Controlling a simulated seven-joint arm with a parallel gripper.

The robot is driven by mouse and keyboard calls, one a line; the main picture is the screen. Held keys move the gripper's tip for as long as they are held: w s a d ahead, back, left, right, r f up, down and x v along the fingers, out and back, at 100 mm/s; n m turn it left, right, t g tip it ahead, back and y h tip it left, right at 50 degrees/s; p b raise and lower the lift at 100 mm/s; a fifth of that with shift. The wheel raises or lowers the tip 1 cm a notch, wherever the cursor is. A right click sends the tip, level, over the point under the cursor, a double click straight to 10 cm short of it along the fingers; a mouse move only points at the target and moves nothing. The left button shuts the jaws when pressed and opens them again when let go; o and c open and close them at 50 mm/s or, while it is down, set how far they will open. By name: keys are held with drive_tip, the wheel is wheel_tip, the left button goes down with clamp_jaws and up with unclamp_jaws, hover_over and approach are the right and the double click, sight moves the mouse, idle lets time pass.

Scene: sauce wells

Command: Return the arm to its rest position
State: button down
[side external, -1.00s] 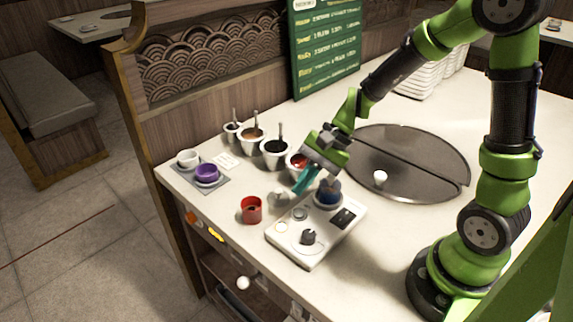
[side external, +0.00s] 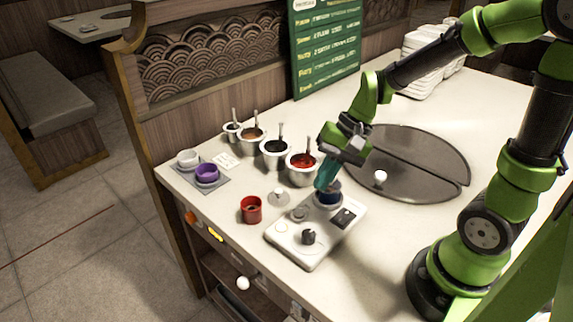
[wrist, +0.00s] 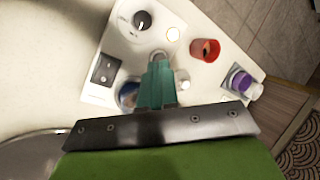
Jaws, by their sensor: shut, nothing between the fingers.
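My gripper (side external: 326,180) hangs from the green arm above the back part of the white appliance (side external: 290,243), close over a blue cup (side external: 331,197). Its teal fingers are together with nothing between them. In the wrist view the shut fingers (wrist: 158,82) reach over the appliance, and the blue cup (wrist: 127,95) shows partly hidden to their left. The appliance has a dark knob (side external: 308,237) and a black switch panel (side external: 343,218).
Sauce wells with spoons (side external: 275,150) stand in a row behind and left of my gripper. A red cup (side external: 251,209), a clear lid with a knob (side external: 279,197) and a purple cup (side external: 206,173) stand at left. A round dark griddle (side external: 420,160) lies to the right. A green menu board (side external: 326,45) stands behind.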

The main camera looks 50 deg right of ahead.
drive_tip(key=s+r+n+t+h, duration=0.2)
drive_tip(key=s+r+n+t, duration=0.3)
drive_tip(key=r, duration=0.6)
drive_tip(key=shift+s+d+r+n+h, duration=0.3)
drive_tip(key=shift+s+d+r+h, duration=0.1)
drive_tip(key=shift+s, duration=0.2)
